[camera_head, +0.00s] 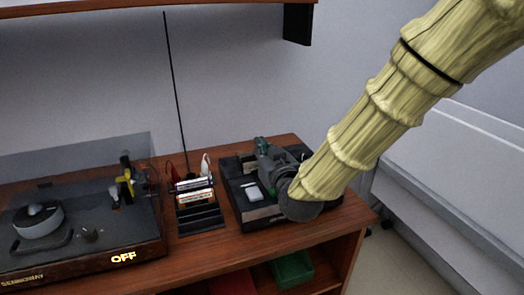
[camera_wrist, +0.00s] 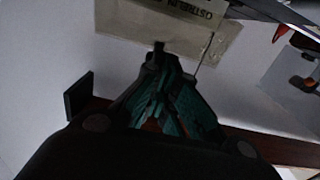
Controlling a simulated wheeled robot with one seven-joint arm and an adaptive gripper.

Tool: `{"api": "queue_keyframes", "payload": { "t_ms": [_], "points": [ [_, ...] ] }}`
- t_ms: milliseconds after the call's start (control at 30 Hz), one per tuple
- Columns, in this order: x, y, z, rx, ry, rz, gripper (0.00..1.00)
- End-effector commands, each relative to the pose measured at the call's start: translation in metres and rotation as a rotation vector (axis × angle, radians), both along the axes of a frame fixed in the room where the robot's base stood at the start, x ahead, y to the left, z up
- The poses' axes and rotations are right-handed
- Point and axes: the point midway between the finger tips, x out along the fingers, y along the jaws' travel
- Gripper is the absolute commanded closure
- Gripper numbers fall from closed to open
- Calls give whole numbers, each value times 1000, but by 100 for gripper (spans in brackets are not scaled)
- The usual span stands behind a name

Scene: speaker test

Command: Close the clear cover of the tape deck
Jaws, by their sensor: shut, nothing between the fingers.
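A dark deck (camera_head: 85,238) stands at the left of the wooden cabinet, with a round silver part on top and a glowing "OFF" on its front. A see-through grey cover (camera_head: 75,158) stands raised along its back. A second black unit (camera_head: 247,212) with a white block on it sits at the right; no clear cover can be made out on it. My gripper (camera_head: 261,143) is above this right unit, apart from the raised cover, and partly hides the unit. In the wrist view my gripper (camera_wrist: 160,50) is shut and empty, its tips before a beige label.
A black holder with white and orange cells (camera_head: 195,190) stands between the two units, near a thin black rod (camera_head: 176,90). A shelf (camera_head: 150,6) hangs above. A green bin (camera_head: 292,269) sits below the cabinet top. The cabinet's right edge is close to my arm.

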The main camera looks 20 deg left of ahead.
Motion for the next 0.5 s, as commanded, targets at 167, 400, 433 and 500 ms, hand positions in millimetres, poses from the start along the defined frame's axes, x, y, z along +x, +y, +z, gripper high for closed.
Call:
{"api": "queue_keyframes", "payload": {
  "t_ms": [167, 400, 433, 500],
  "points": [
    [-5, -2, -5, -1, 1, 3, 100],
    [-8, -3, -7, 0, 1, 4, 100],
    [-8, -3, -7, 0, 1, 4, 100],
    [-8, -3, -7, 0, 1, 4, 100]
  ]
}}
